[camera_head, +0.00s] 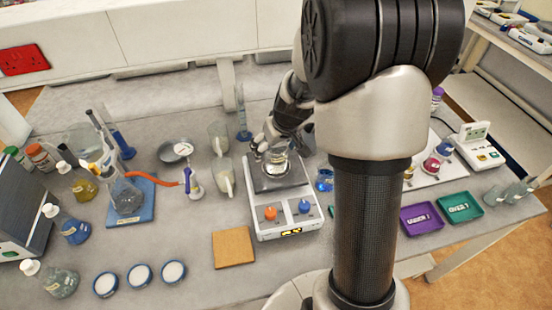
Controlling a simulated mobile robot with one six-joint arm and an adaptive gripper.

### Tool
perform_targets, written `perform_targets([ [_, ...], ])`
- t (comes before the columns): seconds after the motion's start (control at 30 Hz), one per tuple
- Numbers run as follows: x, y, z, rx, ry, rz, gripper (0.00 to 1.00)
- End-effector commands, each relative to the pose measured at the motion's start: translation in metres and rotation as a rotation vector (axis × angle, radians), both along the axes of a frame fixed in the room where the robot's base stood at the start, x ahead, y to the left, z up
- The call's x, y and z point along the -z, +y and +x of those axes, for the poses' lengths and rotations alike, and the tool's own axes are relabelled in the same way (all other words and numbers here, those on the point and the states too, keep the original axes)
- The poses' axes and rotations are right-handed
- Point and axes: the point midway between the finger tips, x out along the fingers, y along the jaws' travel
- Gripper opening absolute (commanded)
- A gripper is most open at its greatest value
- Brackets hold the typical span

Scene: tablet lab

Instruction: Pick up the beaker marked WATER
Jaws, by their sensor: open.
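My gripper (272,150) is open, with its fingers pointing down over the plate of a white hotplate stirrer (285,217). A small clear glass beaker (277,168) stands on that plate, just below and partly behind my fingers. I cannot tell whether the fingers touch the glass or are apart from it. No WATER marking can be read on this beaker or on any other glass.
Two pale jugs (224,177) and a blue-based cylinder (242,118) stand close left of the hotplate. A flask on a blue stand (146,213) is farther left. A cork mat (233,247) lies in front. Purple (421,219) and green (460,207) trays lie right.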

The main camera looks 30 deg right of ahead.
Motion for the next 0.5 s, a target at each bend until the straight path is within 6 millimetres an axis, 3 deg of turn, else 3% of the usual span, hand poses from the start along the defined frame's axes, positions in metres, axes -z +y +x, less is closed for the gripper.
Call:
perform_targets([
  [0.1, 0.025, -0.003, -0.001, 0.003, 0.005, 0.003, 0.80],
  [0.2, 0.037, -0.003, 0.004, 0.001, 0.004, 0.002, 0.80],
  [0.5, 0.044, -0.003, 0.008, 0.001, 0.002, 0.000, 0.80],
])
